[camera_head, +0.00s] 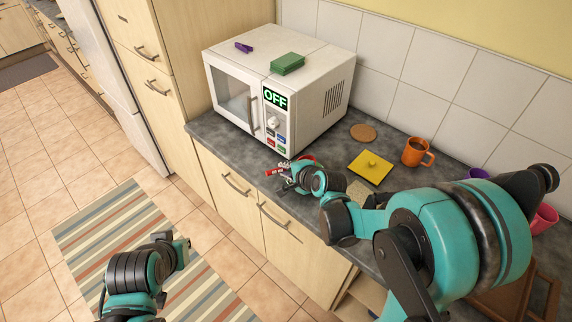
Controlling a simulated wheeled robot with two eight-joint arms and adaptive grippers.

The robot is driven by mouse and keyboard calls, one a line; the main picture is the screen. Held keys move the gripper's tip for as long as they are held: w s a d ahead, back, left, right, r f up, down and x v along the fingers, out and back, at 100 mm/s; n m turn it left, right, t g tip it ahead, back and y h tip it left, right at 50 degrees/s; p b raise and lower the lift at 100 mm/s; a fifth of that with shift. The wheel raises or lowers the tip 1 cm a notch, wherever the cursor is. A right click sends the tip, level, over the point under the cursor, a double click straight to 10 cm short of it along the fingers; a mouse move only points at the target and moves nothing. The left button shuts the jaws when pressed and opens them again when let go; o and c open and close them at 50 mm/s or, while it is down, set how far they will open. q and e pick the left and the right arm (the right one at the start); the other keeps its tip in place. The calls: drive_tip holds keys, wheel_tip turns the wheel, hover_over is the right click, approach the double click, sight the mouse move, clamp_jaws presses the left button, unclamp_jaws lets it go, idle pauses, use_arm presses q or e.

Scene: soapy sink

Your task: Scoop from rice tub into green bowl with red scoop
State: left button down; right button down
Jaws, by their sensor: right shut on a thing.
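My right gripper (287,178) is over the counter's front edge, in front of the microwave. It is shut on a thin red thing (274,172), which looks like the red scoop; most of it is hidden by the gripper. Another bit of red shows just behind the gripper. A beige, grainy patch (359,189), perhaps the rice tub, shows partly behind my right arm. I cannot make out a green bowl. My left gripper (184,250) is low at the left, above the striped rug and away from the counter; its fingers are too small to read.
A white microwave (315,112) reading OFF stands at the back, with a green block (287,64) and purple clip (244,47) on top. A yellow lid (371,168), cork coaster (363,132), orange mug (414,153), purple cup (478,173) and pink cup (545,218) are on the counter.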

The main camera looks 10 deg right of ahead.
drive_tip(key=r+g+p, duration=0.1)
drive_tip(key=g+p, duration=0.1)
drive_tip(key=g, duration=0.1)
drive_tip(key=r+g+h+p, duration=0.1)
drive_tip(key=g+p, duration=0.1)
drive_tip(key=g, duration=0.1)
drive_tip(key=g+h+p, duration=0.1)
drive_tip(key=g+p, duration=0.2)
drive_tip(key=shift+w+r+g, duration=0.4)
drive_tip(key=shift+s+r+g+h, duration=0.1)
drive_tip(key=shift+s+g+h, duration=0.05)
drive_tip(key=shift+g+h, duration=0.2)
drive_tip(key=shift+n, duration=0.3)
idle(0.5)
